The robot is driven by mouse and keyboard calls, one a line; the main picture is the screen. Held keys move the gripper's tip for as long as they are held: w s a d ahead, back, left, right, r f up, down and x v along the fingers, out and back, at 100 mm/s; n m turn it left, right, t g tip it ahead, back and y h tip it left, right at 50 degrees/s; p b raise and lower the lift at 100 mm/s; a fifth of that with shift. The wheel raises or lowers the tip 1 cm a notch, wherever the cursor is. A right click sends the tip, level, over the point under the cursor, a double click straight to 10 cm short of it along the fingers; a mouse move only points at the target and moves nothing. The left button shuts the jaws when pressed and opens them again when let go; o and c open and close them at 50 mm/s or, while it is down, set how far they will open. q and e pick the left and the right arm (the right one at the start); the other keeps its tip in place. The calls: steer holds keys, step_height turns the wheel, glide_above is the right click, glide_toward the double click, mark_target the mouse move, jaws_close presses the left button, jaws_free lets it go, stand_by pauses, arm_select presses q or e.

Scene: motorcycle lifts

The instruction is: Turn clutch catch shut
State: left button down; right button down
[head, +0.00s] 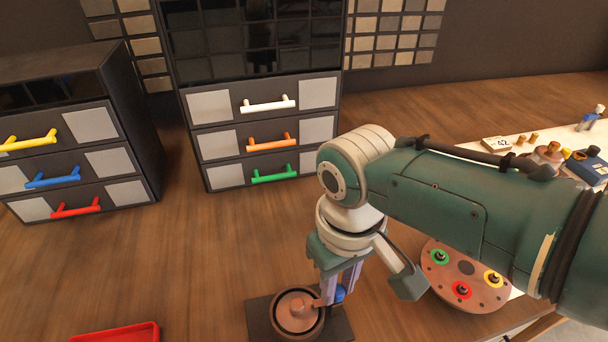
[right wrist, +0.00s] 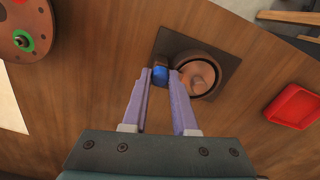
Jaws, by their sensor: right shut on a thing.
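A copper-coloured round clutch drum (head: 298,311) stands on a dark square plate (head: 261,322) at the bottom centre of the head view. The drum also shows in the right wrist view (right wrist: 199,76). A small blue catch (head: 340,294) sits at the drum's side. In the right wrist view the blue catch (right wrist: 159,75) lies between the two purple fingertips. My right gripper (head: 337,288) reaches down from above and is shut on this catch. The fingers hide part of the catch, so its exact turn angle is unclear. My left gripper is not in view.
A round copper plate with green, red and yellow rings (head: 466,268) lies right of the drum, partly behind my arm. A red tray (head: 118,334) is at the lower left. Drawer cabinets (head: 263,125) stand behind.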

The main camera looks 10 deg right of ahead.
mark_target(337, 291)
stand_by(0.3)
steer(key=c, duration=0.7)
jaws_free()
step_height(337, 291, up, 10)
steer(key=p, duration=0.3)
steer(key=shift+p, duration=0.35)
steer(key=shift+s, duration=0.1)
steer(key=s+d+r+m+t, duration=0.1)
steer(key=s+d+r+t, duration=0.2)
steer(key=s, duration=0.5)
steer(key=s+d+r, duration=0.2)
steer(key=s+d, duration=0.2)
steer(key=s, duration=0.4)
step_height(337, 291, up, 26)
steer(key=p, duration=2.4)
steer(key=shift+d+f+t, duration=0.15)
steer(key=shift+d+t, duration=0.15)
steer(key=shift+d, duration=0.1)
